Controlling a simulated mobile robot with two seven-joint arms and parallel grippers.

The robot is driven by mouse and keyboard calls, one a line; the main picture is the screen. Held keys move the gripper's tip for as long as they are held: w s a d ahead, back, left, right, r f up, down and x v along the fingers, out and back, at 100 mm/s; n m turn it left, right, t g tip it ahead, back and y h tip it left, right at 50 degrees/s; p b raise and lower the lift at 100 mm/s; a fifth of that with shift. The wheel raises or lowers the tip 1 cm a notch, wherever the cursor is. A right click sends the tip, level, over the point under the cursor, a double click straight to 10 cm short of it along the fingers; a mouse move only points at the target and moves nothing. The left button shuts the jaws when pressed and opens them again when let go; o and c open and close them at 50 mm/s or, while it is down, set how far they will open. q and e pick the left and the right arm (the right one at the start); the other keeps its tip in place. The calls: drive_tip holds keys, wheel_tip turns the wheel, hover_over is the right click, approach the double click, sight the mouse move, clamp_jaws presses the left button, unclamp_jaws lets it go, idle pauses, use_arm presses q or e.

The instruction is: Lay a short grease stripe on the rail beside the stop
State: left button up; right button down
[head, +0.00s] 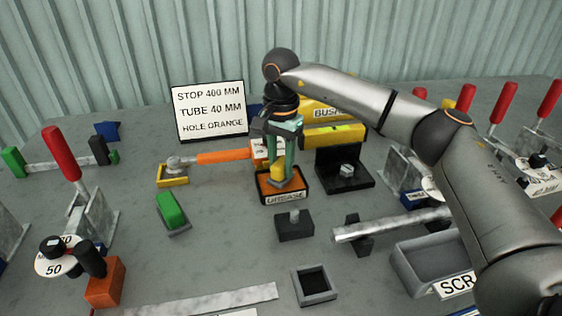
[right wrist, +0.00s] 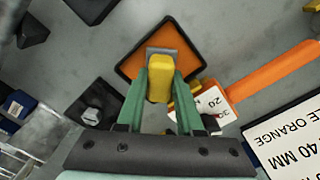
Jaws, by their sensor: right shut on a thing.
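My right gripper (head: 283,158) points down over the orange, dark-rimmed tray labelled GREASE (head: 283,197). Its green fingers are shut on a yellow-handled tool (right wrist: 159,88) with a grey flat end. In the right wrist view the tool's end lies over the orange grease tray (right wrist: 133,58); I cannot tell whether it touches. A long flat metal bar (head: 205,299), perhaps the rail, lies at the front edge of the head view, partly cut off. I cannot identify the stop for certain. My left gripper is not in view.
A sign (head: 209,110) reads STOP 400 MM, TUBE 40 MM, HOLE ORANGE. An orange-handled tool (head: 222,157) lies left of the tray. A dark block with a peg (head: 294,228), a square socket (head: 314,285) and a metal tube (head: 385,226) stand nearby. Red-handled clamps (head: 62,153) flank the table.

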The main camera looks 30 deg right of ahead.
idle(0.3)
drive_tip(key=shift+f, duration=0.5)
idle(0.6)
drive_tip(key=shift+f, duration=0.1)
idle(1.7)
